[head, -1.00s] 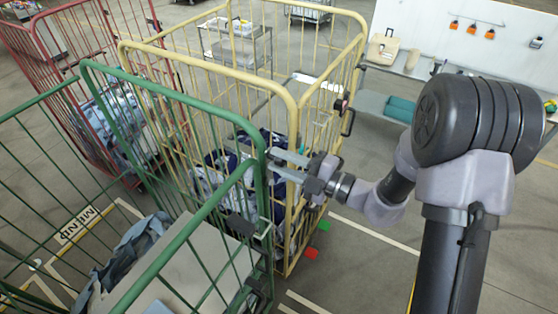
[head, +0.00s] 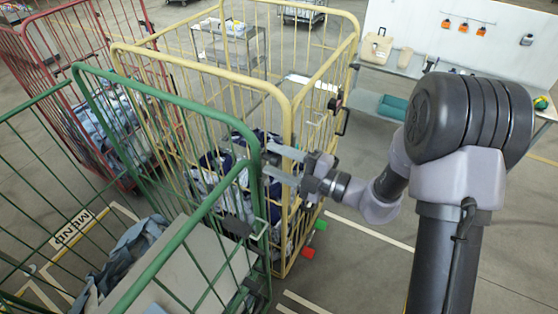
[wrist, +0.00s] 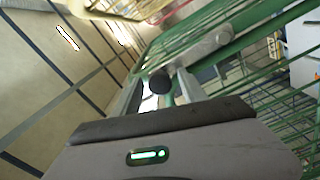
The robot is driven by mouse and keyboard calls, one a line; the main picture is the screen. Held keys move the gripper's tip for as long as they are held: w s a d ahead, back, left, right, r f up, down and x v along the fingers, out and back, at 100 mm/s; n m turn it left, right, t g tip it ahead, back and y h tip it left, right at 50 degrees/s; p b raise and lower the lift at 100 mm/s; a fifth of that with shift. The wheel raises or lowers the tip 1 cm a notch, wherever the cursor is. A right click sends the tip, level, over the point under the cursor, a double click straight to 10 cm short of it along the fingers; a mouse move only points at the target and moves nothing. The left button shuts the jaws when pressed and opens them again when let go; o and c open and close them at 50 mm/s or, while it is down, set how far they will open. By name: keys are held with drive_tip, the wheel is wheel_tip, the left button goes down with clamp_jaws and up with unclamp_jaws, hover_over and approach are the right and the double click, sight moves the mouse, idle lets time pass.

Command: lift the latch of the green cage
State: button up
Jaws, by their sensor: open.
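The green cage (head: 165,95) stands at the front left in the head view, its near corner post beside my gripper (head: 272,162). In the wrist view, a grey metal lever with a round black knob (wrist: 160,83) sits on the green frame (wrist: 235,48); it looks like the latch. My gripper (wrist: 160,98) is open, with its two fingers on either side of the knob. I cannot tell whether they touch it.
A red cage (head: 62,75) is at the far left. A grey box (head: 190,270) lies in the green cage. Floor at right is open.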

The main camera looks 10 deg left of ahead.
drive_tip(key=b+v, duration=0.4)
drive_tip(key=v, duration=1.3)
drive_tip(key=shift+d, duration=0.25)
